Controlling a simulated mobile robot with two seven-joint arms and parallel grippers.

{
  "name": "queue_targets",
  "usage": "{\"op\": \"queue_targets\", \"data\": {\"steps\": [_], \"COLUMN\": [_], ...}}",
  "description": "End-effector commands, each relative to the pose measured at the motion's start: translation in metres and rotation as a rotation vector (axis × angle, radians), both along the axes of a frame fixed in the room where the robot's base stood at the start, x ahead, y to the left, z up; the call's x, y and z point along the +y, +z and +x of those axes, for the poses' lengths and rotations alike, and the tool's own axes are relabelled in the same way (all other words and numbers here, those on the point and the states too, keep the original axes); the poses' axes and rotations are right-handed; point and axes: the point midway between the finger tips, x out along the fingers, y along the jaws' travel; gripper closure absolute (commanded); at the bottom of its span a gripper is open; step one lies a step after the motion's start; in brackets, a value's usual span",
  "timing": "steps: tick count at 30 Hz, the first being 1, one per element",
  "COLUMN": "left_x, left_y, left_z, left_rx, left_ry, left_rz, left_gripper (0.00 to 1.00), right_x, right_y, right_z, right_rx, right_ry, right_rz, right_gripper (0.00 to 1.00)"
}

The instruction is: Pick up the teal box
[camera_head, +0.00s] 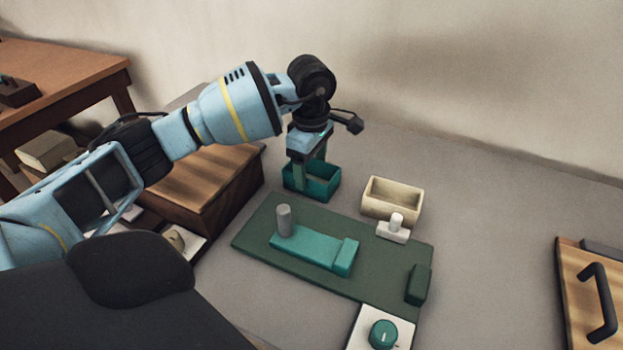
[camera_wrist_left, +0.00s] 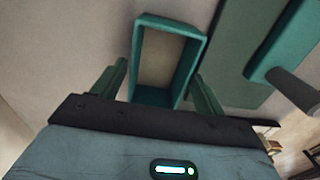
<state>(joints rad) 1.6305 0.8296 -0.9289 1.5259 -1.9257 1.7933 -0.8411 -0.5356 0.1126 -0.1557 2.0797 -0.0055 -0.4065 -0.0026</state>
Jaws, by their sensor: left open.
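The teal box (camera_head: 326,186) is a small open-topped tray on the grey surface, by the far left corner of a dark green board. In the left wrist view the teal box (camera_wrist_left: 140,58) looks empty, with a pale brownish inside. My left gripper (camera_head: 306,172) points down over the box's left part, which it partly hides in the head view. In the left wrist view my left gripper (camera_wrist_left: 160,82) is open, with one green finger on each side of the box's near end. I cannot tell whether the fingers touch it. My right gripper is out of view.
A cream box (camera_head: 392,201) stands to the right. The dark green board (camera_head: 300,218) carries a teal sliding piece (camera_head: 310,248), a grey post (camera_head: 284,221) and a white knob (camera_head: 395,226). A wooden block (camera_head: 215,185) stands close on the left. A wooden panel with a black handle (camera_head: 602,305) is far right.

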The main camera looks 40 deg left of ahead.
Motion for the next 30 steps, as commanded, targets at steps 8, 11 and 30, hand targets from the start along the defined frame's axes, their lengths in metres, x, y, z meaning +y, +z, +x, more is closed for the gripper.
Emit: {"op": "queue_targets", "data": {"steps": [8,11,30], "left_x": [0.000,0.000,0.000], "left_y": [-0.030,-0.030,-0.024], "left_z": [0.000,0.001,0.001], "left_rx": [0.001,0.000,-0.002], "left_ry": [-0.001,-0.001,0.000], "left_rz": [0.000,0.000,-0.001], "left_gripper": [0.27,0.27,0.62], "right_x": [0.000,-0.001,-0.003], "right_y": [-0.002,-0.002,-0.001], "right_z": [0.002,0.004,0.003], "right_rx": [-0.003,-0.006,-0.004], "right_ry": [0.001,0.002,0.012], "right_rz": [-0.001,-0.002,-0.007], "right_gripper": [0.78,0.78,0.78]}}
